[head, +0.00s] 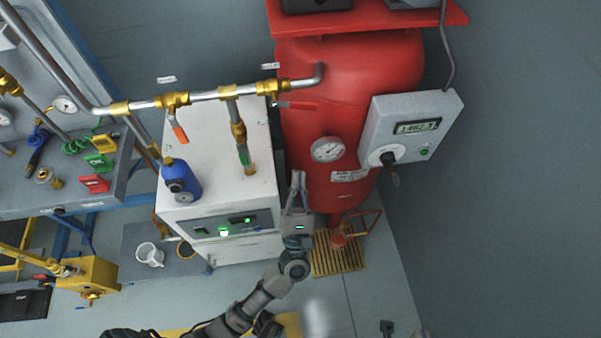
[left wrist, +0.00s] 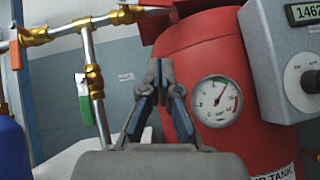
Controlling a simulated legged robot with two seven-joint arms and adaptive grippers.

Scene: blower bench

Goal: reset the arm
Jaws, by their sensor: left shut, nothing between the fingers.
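My left gripper (head: 299,182) is in the lower middle of the head view, its arm coming up from the bottom left. Its fingers are shut with nothing between them. It is in front of the gap between the white cabinet (head: 222,165) and the red tank (head: 345,95). In the left wrist view the closed fingertips (left wrist: 160,68) point up, with the tank and its round gauge (left wrist: 216,101) behind and to the right. The fingers appear apart from the tank. My right gripper is not in view.
A grey control box (head: 410,130) with a display and knob is at the tank's right. A pipe (head: 215,95) with brass valves crosses above the cabinet. A blue bottle (head: 180,180) stands at the cabinet's left. A white mug (head: 149,254) is lower left. Floor at lower right is mostly clear.

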